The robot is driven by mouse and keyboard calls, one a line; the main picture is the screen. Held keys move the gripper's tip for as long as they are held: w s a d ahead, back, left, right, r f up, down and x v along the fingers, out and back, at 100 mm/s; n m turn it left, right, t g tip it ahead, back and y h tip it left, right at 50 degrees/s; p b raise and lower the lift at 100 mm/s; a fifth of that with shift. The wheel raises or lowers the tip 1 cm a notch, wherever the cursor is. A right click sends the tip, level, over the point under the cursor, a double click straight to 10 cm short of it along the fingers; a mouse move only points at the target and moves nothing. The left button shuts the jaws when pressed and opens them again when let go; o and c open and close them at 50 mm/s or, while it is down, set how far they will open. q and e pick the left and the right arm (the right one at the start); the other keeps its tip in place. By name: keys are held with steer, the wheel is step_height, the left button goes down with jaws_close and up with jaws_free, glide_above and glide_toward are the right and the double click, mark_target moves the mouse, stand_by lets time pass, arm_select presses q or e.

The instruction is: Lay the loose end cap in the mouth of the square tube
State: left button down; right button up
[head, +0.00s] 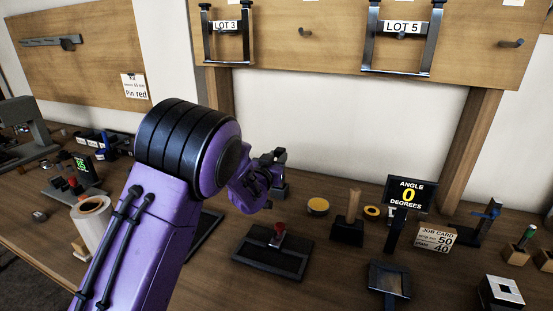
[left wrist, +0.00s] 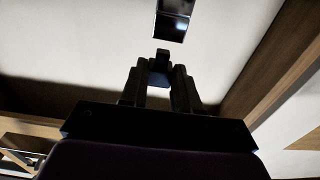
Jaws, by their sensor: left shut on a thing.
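My left gripper (head: 273,168) is raised above the back of the bench, near the wall. It is shut on a small dark piece, which I take to be the end cap (left wrist: 162,57); its tip shows between the fingers (left wrist: 160,78) in the left wrist view. The cap's shape is hard to make out in the shade. A block with a pale square top and a dark square opening, which looks like the square tube (head: 514,298), stands at the lower right of the head view, well apart from my gripper. My right gripper is not in view.
A black plate with a red-topped part (head: 265,261) lies below my left gripper. A yellow round tin (head: 318,206), a wooden-topped block (head: 347,232), an angle display (head: 411,194), a job card (head: 437,239) and a dark square stand (head: 390,280) lie between it and the tube.

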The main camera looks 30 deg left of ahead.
arm_select(q)
steer(key=shift+f+b, duration=0.65)
steer(key=shift+f, duration=0.45)
steer(key=c, duration=0.8)
jaws_free()
steer(key=shift+o, duration=0.2)
steer(key=shift+s, duration=0.1)
steer(key=b+v, duration=0.1)
steer(key=v, duration=0.9)
steer(key=shift+s, duration=0.2)
